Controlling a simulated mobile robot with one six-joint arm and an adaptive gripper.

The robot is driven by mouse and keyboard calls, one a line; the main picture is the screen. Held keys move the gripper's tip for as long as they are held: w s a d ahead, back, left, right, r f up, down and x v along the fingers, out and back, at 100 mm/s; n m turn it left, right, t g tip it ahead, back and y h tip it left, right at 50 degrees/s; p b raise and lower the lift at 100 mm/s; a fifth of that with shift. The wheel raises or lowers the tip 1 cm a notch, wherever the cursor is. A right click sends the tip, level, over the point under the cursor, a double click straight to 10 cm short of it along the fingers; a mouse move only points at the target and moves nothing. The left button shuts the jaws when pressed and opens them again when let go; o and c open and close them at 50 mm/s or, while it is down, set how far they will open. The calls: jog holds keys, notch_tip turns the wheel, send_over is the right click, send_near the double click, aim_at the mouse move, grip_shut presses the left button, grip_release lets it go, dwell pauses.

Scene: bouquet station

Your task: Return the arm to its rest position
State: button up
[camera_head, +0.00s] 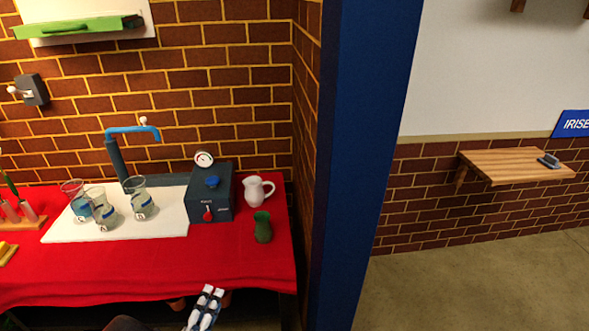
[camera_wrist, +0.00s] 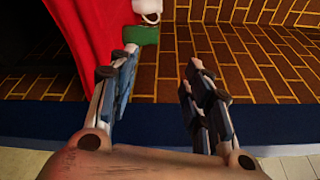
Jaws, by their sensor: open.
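My gripper (camera_head: 207,306) is at the front edge of the red table, below the green vase, in the head view. In the wrist view my gripper (camera_wrist: 160,80) has its two fingers well apart, with nothing between them. The green vase (camera_head: 263,227) stands upright on the table near its right front corner. Its green body also shows past the left fingertip in the wrist view (camera_wrist: 143,35). Most of my arm is out of the head view.
The red table (camera_head: 150,269) holds glass beakers (camera_head: 104,211) on a white mat (camera_head: 172,223), a blue tap (camera_head: 130,130), a dark box with a gauge (camera_head: 210,193) and a white pitcher (camera_head: 257,190). A blue pillar (camera_head: 362,150) stands right of the table. Open floor (camera_head: 480,285) lies beyond.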

jog(key=w+d+r+m+g+h, duration=0.3)
jog(key=w+d+r+m+h, duration=0.15)
jog(key=d+r+m, duration=0.55)
jog(key=s+d+r+m+g+h, duration=0.1)
jog(key=s+d+r+m+g, duration=0.1)
jog(key=d+m+g, duration=0.3)
jog(key=s+d+r+m+g+h, duration=0.1)
jog(key=s+d+r+m, duration=0.2)
jog(key=d, duration=0.5)
jog(key=s+d+r+m+g+h, duration=0.1)
jog(key=d+r+m+g, duration=0.15)
jog(key=d+m, duration=0.3)
jog(key=s+d+r+m+y, duration=0.2)
jog(key=s+m+y, duration=0.1)
jog(key=s+m, duration=0.3)
jog(key=s+d+r+m+y, duration=0.2)
jog(key=s+m+y, duration=0.2)
jog(key=m, duration=0.7)
jog(key=s+d+r+m+g+y, duration=0.1)
jog(key=s+d+r+m+y, duration=0.1)
jog(key=s+m, duration=0.6)
jog(key=shift+s+d+r+m+y, duration=0.25)
jog(key=shift+s+r+m+y, duration=0.15)
jog(key=shift+y, duration=0.35)
